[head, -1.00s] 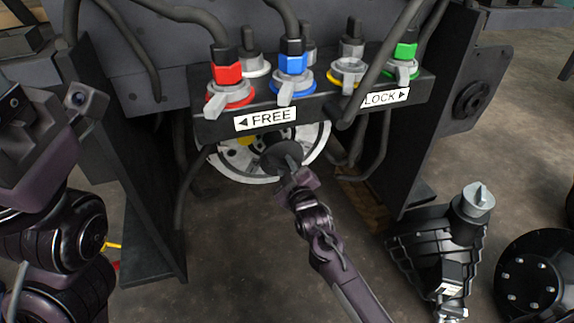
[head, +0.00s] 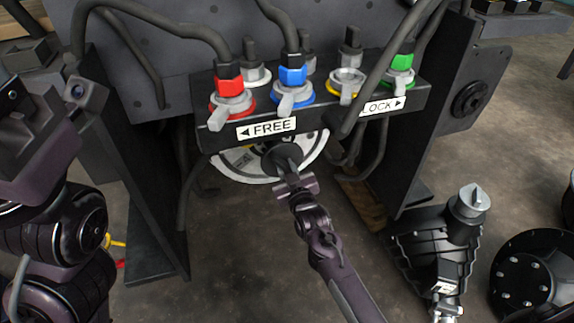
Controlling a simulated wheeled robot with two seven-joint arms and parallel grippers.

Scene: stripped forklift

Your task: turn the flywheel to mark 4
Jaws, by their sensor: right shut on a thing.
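The flywheel (head: 232,170) is a pale disc with a light rim, low under the dark valve bar. Its upper part is hidden behind the bar and the FREE label, and its middle behind a dark round hub or knob (head: 278,160). A yellow patch shows at its upper left; I cannot read the marks on it. My right gripper (head: 288,168) reaches up from below and is shut at the dark knob in front of the disc. My left arm stands at the left edge; its gripper's fingers do not show.
The dark bar above carries a FREE label (head: 267,128), a LOCK label (head: 382,105), and red (head: 230,92), blue (head: 293,85) and green (head: 401,70) fittings with hoses. Dark side plates flank the flywheel. A ribbed black part (head: 437,245) and a round black hub (head: 540,275) lie at right.

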